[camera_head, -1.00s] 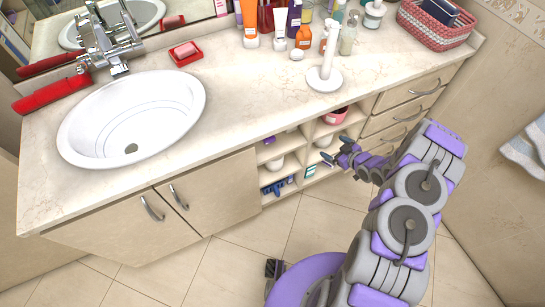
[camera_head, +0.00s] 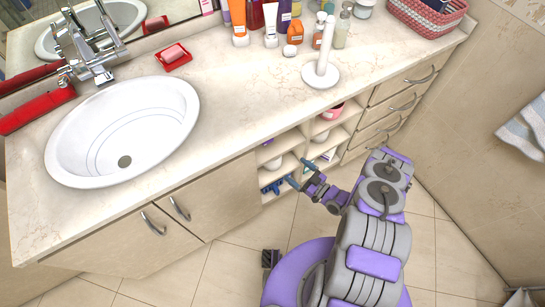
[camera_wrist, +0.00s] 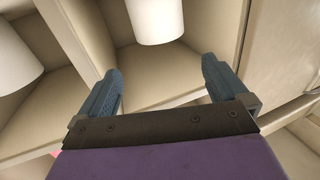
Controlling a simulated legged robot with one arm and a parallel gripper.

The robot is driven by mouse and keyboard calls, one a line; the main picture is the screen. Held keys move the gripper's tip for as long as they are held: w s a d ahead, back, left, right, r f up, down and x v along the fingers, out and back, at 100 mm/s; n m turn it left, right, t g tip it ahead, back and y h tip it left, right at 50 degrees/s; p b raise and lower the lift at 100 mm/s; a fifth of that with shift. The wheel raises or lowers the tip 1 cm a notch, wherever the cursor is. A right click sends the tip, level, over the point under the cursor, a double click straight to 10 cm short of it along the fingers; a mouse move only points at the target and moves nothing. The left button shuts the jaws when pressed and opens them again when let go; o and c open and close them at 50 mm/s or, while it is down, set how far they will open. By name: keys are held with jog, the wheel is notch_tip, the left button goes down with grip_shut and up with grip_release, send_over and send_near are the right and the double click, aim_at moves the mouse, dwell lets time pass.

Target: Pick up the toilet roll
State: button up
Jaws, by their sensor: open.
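A white toilet roll (camera_wrist: 155,18) stands in a shelf compartment, straight ahead between my fingers at the top of the wrist view and cut off by its edge. A second white roll (camera_wrist: 12,55) shows at the left in the neighbouring compartment. In the head view, white rolls show in the open shelves, one on the left (camera_head: 272,164) and one on the right (camera_head: 320,137). My gripper (camera_head: 299,174) is at the front of the shelves, below these rolls in the picture. In the wrist view, my gripper (camera_wrist: 162,70) is open and empty, with a gap to the roll.
Shelf dividers and boards (camera_wrist: 75,45) closely surround my fingers. A pink container (camera_head: 333,112) and blue items (camera_head: 277,186) sit in other compartments. Drawers (camera_head: 392,108) are at the right, cupboard doors (camera_head: 165,215) at the left. The counter (camera_head: 245,95) overhangs.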

jog(key=x, duration=0.9)
jog(key=shift+w+a+f, duration=0.1)
jog(key=shift+w+a, duration=0.05)
jog(key=shift+a, duration=0.05)
jog(key=x, duration=0.5)
jog(key=shift+f, duration=0.2)
jog(key=shift+d, duration=0.25)
jog(key=shift+c, duration=1.2)
jog(key=shift+a, duration=0.15)
jog(key=c, duration=0.5)
jog(key=shift+r, duration=0.1)
jog(key=shift+c, duration=0.2)
